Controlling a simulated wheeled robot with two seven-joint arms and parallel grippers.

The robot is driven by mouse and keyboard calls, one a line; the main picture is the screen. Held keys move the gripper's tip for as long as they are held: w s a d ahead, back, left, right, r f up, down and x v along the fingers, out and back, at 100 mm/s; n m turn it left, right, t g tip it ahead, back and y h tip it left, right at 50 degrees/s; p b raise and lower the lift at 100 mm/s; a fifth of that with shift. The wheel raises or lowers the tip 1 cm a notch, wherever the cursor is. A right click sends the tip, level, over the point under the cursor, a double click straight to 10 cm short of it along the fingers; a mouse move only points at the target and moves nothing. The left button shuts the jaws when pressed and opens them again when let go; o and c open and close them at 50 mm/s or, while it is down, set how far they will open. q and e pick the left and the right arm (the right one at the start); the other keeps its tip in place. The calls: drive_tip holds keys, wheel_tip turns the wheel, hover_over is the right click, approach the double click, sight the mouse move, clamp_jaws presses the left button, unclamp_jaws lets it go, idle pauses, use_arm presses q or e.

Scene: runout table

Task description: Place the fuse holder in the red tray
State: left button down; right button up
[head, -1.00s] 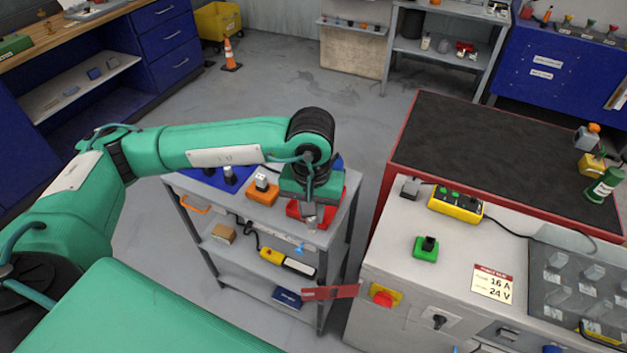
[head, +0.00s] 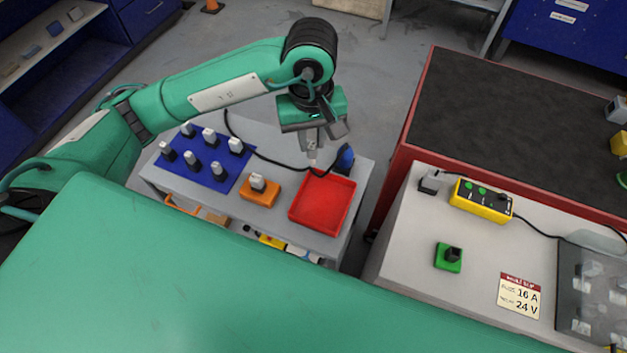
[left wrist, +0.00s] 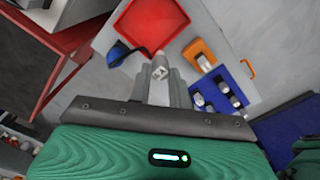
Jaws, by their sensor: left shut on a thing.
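The red tray (head: 322,205) lies on top of a grey cart, empty as far as I see. My left gripper (head: 312,150) points down near the tray's far edge in the head view. It is shut on a small pale piece, seemingly the fuse holder (head: 312,161), whose dark-marked end shows in the left wrist view (left wrist: 159,71). There my left gripper (left wrist: 158,85) has the tray (left wrist: 152,24) just beyond its tips. The held piece appears above cart level, beside the tray's edge; its exact height is unclear. My right gripper is out of view.
A blue mat (head: 205,172) with several pale plug-like pieces and an orange block (head: 262,190) share the cart top. A dark blue object (head: 345,158) and a black cable (head: 265,158) lie near the tray. A grey bench (head: 400,240) stands to the right.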

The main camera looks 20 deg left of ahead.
use_arm(q)
wheel_tip(320, 180, down, 17)
drive_tip(key=p, duration=0.5)
drive_tip(key=shift+a+r, duration=0.1)
drive_tip(key=shift+r, duration=0.1)
drive_tip(key=shift+f, duration=0.1)
drive_tip(key=shift+f, duration=0.15)
drive_tip(key=c, duration=1.3)
unclamp_jaws()
